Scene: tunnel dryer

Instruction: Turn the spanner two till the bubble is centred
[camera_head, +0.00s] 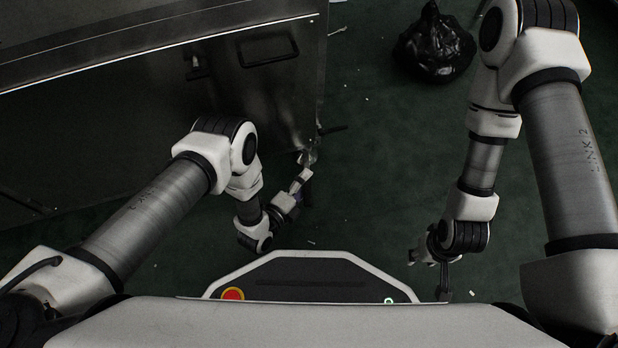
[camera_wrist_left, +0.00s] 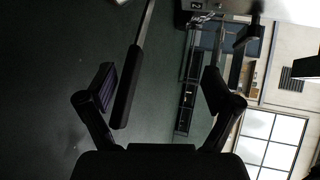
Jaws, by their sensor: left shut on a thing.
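A spanner (camera_wrist_left: 130,85) with a dark grip and a thin metal shaft shows in the left wrist view. Its grip lies between the fingers of my left gripper (camera_wrist_left: 160,88), close to the left-hand finger, and its shaft runs up out of the picture. In the head view my left gripper (camera_head: 301,178) is low beside the near corner of the metal machine (camera_head: 285,95); the spanner cannot be made out clearly there. My right gripper (camera_head: 420,254) hangs low at the right, away from the machine; its fingers are too small to judge. I cannot make out a bubble.
A black bag (camera_head: 434,45) lies on the green floor (camera_head: 370,150) at the back. The floor between machine and right arm is mostly clear, with small scraps. The left wrist view shows windows (camera_wrist_left: 270,140) at the right.

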